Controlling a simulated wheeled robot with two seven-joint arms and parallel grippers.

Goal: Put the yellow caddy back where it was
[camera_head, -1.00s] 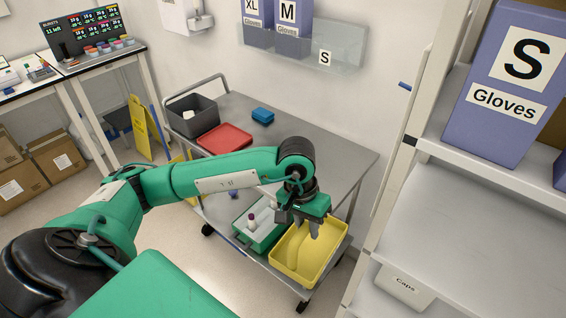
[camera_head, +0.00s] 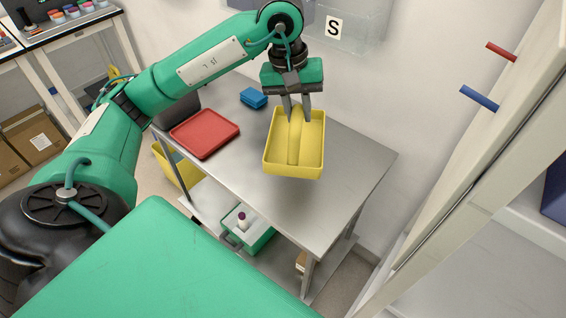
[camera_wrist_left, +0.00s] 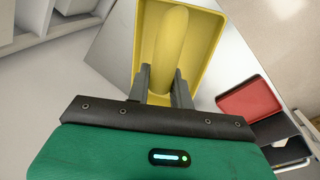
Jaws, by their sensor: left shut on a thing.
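The yellow caddy (camera_head: 313,157) is a shallow tray with a raised middle handle. My left gripper (camera_head: 298,112) is shut on that handle from above and holds the caddy over the right part of the cart's steel top (camera_head: 345,175). The caddy looks raised above the top; the exact gap is hard to tell. In the left wrist view the fingers (camera_wrist_left: 160,88) sit on both sides of the caddy's handle (camera_wrist_left: 172,45). My right gripper is not in view.
A green-and-white box (camera_head: 248,228) stands on the lower shelf. The front right of the top is clear. White shelving (camera_head: 500,140) stands at the right.

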